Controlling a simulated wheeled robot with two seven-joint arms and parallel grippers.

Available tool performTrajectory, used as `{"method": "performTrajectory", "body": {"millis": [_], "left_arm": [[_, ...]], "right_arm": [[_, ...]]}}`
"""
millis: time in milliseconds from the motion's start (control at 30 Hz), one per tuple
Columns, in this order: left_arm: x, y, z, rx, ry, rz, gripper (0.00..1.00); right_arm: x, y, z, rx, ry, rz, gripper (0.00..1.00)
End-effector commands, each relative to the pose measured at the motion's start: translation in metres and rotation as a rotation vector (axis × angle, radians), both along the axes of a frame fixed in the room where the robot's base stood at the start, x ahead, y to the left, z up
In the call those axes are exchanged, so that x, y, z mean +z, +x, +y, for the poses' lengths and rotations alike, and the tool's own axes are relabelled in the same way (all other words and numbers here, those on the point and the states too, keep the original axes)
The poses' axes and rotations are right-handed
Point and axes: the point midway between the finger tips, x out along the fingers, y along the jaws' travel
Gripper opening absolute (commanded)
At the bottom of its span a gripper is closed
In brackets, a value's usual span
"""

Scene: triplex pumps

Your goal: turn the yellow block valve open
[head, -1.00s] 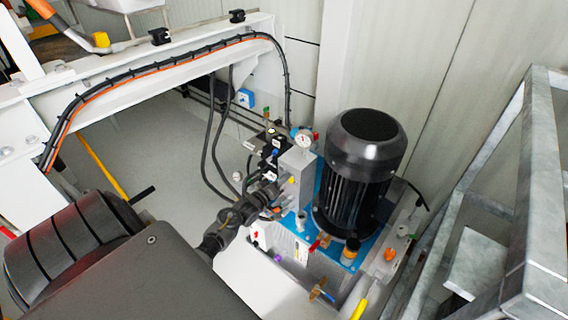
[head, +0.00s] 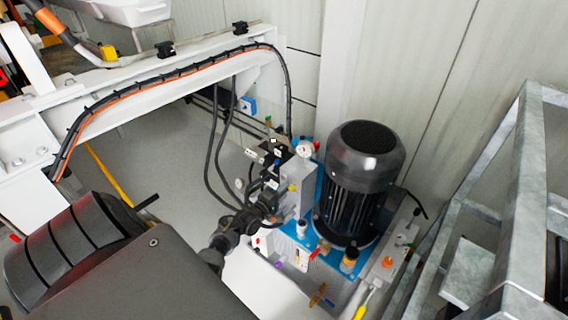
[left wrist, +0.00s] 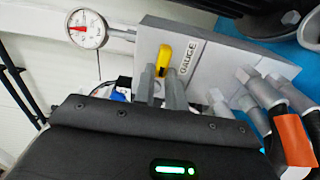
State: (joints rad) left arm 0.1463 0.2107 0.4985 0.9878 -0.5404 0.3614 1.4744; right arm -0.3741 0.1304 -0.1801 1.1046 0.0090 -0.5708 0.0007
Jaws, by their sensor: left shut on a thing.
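The yellow block valve handle (left wrist: 164,57) stands out from the face of a grey metal block (left wrist: 212,58), beside a label reading "GAUGE". In the left wrist view it points nearly straight up the picture. My left gripper (left wrist: 161,88) is shut on the handle's lower end, which its fingers hide. In the head view the left gripper (head: 270,198) is at the block's left side, and a small yellow spot of the handle (head: 292,188) shows by it. My right gripper is not in view.
A dial gauge (left wrist: 86,28) sits beside the block. A black motor (head: 358,185) stands to the right on a blue plate. Black hoses (head: 217,150) hang behind the gripper. A galvanized frame (head: 515,200) stands at far right; grey floor (head: 160,150) is open to the left.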

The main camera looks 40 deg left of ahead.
Motion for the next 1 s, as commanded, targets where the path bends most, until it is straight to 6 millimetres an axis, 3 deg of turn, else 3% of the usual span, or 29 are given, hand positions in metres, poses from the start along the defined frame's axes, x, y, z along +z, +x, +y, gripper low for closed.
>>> {"method": "performTrajectory", "body": {"millis": [567,600,733,1000], "left_arm": [[-0.0004,0.0001,0.0005,0.001,-0.032,-0.001,0.0],[-0.0004,0.0002,0.0005,0.001,-0.032,-0.001,0.15],[-0.0004,0.0002,0.0005,0.001,-0.032,-0.001,0.32],[-0.0004,-0.0001,0.0003,0.0,-0.031,-0.001,0.35]], "right_arm": [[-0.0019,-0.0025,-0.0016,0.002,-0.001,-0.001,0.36],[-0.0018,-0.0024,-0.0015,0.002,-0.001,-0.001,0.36],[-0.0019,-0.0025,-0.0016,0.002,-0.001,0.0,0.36],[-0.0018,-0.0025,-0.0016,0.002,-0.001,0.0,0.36]]}}
